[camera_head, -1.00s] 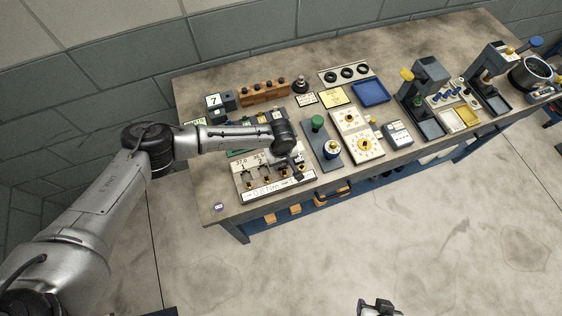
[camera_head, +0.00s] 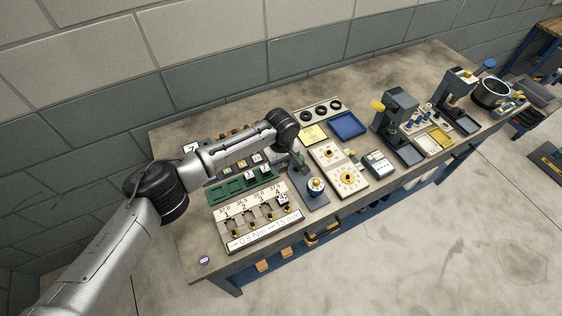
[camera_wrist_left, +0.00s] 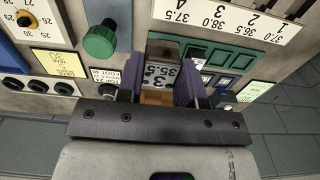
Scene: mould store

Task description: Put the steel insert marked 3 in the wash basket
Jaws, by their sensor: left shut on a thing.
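In the head view the insert is hard to make out. A round steel container (camera_head: 492,94) at the bench's far right end may be the wash basket; I cannot tell for sure. My right gripper is not in view.
A white numbered rack (camera_head: 262,234) stands at the front left, with a green tray (camera_head: 229,189) behind it. Dial plates (camera_head: 347,180), a blue tray (camera_head: 348,125) and dark press stands (camera_head: 397,107) stand between my gripper and the round container.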

